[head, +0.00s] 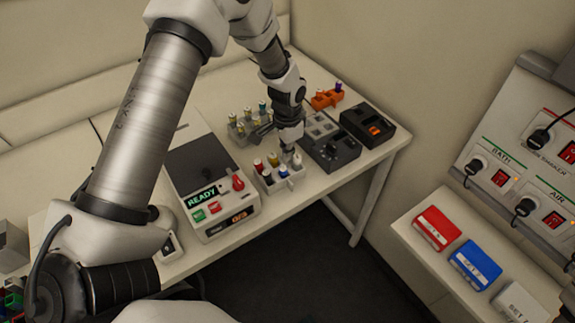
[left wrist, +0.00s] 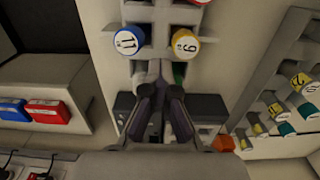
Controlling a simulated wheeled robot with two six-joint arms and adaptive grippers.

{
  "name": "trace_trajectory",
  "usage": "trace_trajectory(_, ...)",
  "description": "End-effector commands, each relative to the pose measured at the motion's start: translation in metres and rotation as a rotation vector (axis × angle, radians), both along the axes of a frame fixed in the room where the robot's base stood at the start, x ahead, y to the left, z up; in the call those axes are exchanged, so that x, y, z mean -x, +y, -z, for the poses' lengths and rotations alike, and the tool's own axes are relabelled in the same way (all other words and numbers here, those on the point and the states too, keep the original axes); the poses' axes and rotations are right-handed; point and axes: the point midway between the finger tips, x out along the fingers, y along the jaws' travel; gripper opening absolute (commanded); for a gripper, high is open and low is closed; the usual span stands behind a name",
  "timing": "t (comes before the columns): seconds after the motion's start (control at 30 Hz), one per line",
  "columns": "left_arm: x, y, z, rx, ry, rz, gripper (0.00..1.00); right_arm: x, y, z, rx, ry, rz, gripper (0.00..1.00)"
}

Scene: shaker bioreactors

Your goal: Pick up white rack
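The white rack (head: 285,183) stands on the bench in the head view, holding vials with red, blue and white tops. It also shows at the top of the left wrist view (left wrist: 160,37), with a blue cap marked 11, a yellow cap marked 9 and a green cap partly hidden. My left gripper (head: 291,147) points down at the far end of this rack. In the left wrist view its fingers (left wrist: 164,90) are close together at the rack's end. Whether they pinch a rack wall is hidden. My right gripper is not in view.
A grey-white rack (head: 238,134) with yellow-topped vials stands behind left. A READY-display device (head: 215,195) is left, dark boxes (head: 335,152) (head: 375,123) are right, and an orange rack (head: 327,98) is behind. The bench's front edge is close to the white rack.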

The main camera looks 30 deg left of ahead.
Motion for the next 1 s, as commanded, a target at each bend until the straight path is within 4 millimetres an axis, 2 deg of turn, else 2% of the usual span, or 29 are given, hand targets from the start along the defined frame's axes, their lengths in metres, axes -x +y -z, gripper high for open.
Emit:
trace_trajectory(0.03, -0.002, 0.0, -0.009, 0.0, -0.008, 0.0, 0.0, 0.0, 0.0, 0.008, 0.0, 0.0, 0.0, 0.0)
trace_trajectory(0.2, -0.002, 0.0, -0.036, 0.0, -0.007, 0.0, 0.0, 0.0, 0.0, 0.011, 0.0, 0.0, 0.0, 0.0)
trace_trajectory(0.47, -0.002, 0.001, -0.041, 0.0, -0.007, 0.0, 0.01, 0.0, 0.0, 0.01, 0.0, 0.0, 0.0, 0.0)
trace_trajectory(0.6, -0.003, 0.0, -0.042, -0.001, -0.008, 0.0, 0.51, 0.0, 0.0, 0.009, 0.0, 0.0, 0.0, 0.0)
trace_trajectory(0.7, -0.003, 0.001, -0.042, -0.001, -0.008, 0.0, 0.8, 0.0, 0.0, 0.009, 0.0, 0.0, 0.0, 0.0)
trace_trajectory(1.0, -0.003, 0.0, -0.043, -0.002, -0.009, 0.0, 0.8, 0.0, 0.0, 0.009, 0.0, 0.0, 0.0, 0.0)
